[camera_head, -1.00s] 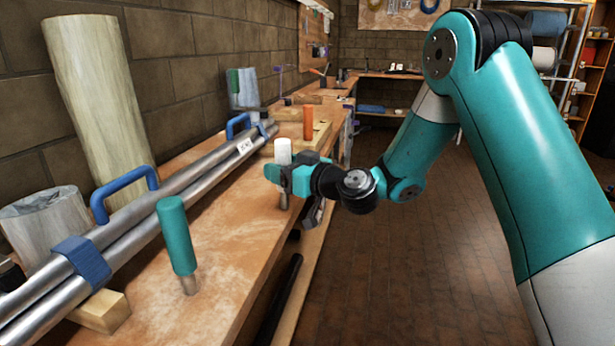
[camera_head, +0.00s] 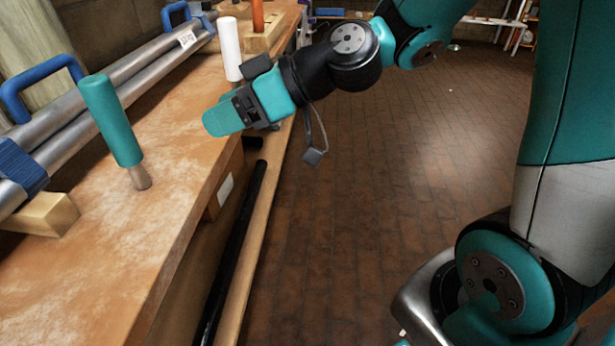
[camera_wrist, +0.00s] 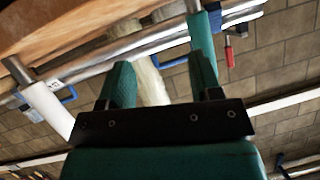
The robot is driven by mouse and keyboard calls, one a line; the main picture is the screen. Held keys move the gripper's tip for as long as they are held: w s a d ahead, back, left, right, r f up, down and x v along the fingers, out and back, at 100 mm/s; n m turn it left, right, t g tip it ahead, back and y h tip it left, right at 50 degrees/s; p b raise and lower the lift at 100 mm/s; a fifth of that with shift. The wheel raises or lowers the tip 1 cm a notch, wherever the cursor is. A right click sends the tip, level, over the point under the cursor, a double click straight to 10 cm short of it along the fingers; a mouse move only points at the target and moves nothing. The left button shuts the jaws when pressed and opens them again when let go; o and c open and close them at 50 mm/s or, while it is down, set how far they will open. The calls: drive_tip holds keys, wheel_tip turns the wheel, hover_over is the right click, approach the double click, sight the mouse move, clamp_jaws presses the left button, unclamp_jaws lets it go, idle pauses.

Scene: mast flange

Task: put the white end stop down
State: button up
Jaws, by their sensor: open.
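The white end stop (camera_head: 230,48) is a white cylinder on a thin metal stem, upright at the bench's right edge in the head view. In the wrist view it shows at the left (camera_wrist: 48,110), outside the jaws. My gripper (camera_head: 214,119) is open and empty, nearer the camera than the white end stop and apart from it. In the wrist view nothing is between the two teal fingers (camera_wrist: 160,80). The foot of the white end stop is partly hidden behind my gripper in the head view.
A teal end stop (camera_head: 110,120) stands on the wooden bench (camera_head: 160,220) at the left. Steel tubes (camera_head: 150,82) with blue handles lie along the bench, on a wooden block (camera_head: 42,214). An orange post (camera_head: 257,14) stands behind.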

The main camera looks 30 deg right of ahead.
drive_tip(key=s+d+f+m+g+h, duration=0.1)
drive_tip(key=s+g+h, duration=0.2)
drive_tip(key=s, duration=0.5)
drive_tip(key=s+d+f+m+g+h, duration=0.1)
drive_tip(key=s+d+m+g+h, duration=0.1)
drive_tip(key=s, duration=0.7)
drive_tip(key=g+h, duration=0.1)
drive_tip(key=h, duration=0.1)
drive_tip(key=shift+f+h, duration=0.3)
